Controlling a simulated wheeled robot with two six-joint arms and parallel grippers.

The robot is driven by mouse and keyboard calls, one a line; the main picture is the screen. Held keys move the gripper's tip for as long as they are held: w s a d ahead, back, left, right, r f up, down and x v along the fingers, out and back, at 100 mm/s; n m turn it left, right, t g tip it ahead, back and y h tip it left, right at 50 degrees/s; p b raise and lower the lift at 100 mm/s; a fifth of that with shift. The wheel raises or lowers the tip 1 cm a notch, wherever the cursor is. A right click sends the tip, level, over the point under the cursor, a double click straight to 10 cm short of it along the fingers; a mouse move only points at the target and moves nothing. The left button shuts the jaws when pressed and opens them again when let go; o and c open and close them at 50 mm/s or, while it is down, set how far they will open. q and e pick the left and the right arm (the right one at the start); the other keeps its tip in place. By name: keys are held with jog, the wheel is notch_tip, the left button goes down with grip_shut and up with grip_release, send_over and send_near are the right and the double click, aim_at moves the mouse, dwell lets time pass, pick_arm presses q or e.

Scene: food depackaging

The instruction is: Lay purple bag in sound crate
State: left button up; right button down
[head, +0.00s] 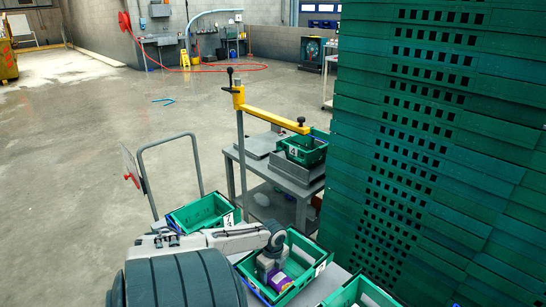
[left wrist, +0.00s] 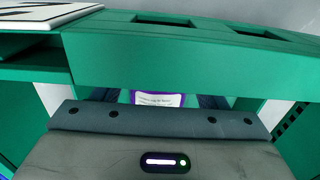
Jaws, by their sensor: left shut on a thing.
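My left gripper (head: 271,275) reaches down inside a green crate (head: 300,245) in the lower middle of the head view. It is shut on the purple bag (head: 281,284), which has a pale part and shows just below the fingers, within the crate's walls. In the left wrist view a purple edge and white label of the bag (left wrist: 158,98) show beyond the dark gripper body, close to the green crate wall (left wrist: 180,65). Most of the bag is hidden by the gripper. I cannot tell whether it touches the crate floor. My right gripper is not in view.
Another green crate (head: 203,212) stands to the left, and part of one (head: 366,290) shows at front right. A green crate (head: 303,154) sits on a grey stand under a yellow arm (head: 270,117). Tall stacked crates (head: 440,150) block the right side.

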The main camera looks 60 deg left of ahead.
aim_at(273, 273)
pick_arm(q)
jog(key=o, duration=1)
jog(key=shift+f, duration=0.15)
notch_tip(273, 273, up, 12)
jog(key=shift+r+p, duration=0.15)
jog(key=shift+p, duration=0.25)
